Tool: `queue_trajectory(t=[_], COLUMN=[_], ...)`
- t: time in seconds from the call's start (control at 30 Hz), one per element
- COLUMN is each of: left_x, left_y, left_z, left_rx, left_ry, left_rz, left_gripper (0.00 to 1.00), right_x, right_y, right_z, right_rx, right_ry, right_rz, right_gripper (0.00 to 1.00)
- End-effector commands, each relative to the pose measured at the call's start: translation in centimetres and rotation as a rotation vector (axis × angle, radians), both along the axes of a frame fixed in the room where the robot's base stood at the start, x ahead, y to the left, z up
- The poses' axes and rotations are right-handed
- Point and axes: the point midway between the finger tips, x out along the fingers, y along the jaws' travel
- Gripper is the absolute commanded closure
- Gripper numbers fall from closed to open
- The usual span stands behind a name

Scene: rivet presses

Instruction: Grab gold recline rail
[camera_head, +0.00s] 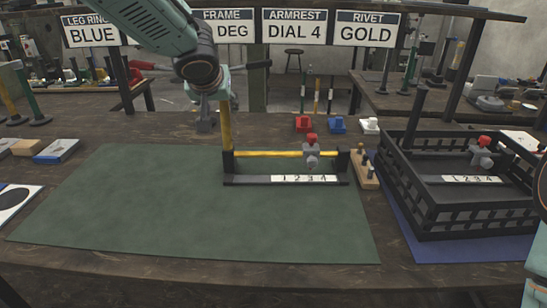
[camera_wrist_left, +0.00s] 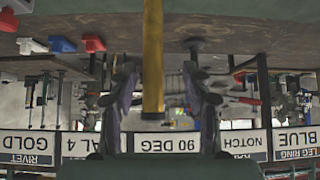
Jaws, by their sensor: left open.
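The gold recline rail (camera_head: 226,124) is a yellow bar standing upright at the left end of a black frame (camera_head: 237,181) on the green mat. My left gripper (camera_head: 218,93) is at the rail's upper end, partly hidden by my wrist. In the left wrist view the rail (camera_wrist_left: 153,60) runs down between the two separated fingers of my left gripper (camera_wrist_left: 160,83), with gaps visible on both sides. A yellow horizontal bar (camera_head: 270,154) on the frame carries a grey slider (camera_head: 312,153) with a red knob, above a 1 2 3 4 scale. My right gripper is out of view.
A black crate (camera_head: 450,219) on a blue mat at right holds a similar unit. A wooden peg block (camera_head: 364,169) stands beside the frame. Red, blue and white blocks (camera_head: 337,124) sit behind. The green mat (camera_head: 130,205) is clear at left.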

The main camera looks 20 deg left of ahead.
Motion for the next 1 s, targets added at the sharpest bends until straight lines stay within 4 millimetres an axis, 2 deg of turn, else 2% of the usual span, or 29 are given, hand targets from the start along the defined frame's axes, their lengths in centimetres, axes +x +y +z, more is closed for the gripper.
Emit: queue_trajectory(t=[0.13,0.47,1.0], left_x=[1.3,1.9,1.8], left_y=[0.3,0.5,0.5], left_z=[-1.3,-1.6,-1.5], left_rx=[0.002,0.001,0.001], left_ry=[0.002,0.0,-0.001], left_rz=[-0.001,-0.001,-0.001], left_gripper=[0.51,0.52,0.98], right_x=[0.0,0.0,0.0], right_y=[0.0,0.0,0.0], right_z=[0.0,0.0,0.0], right_rx=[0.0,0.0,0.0], right_ry=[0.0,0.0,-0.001], right_rz=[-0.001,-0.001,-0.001], right_gripper=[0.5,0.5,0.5])
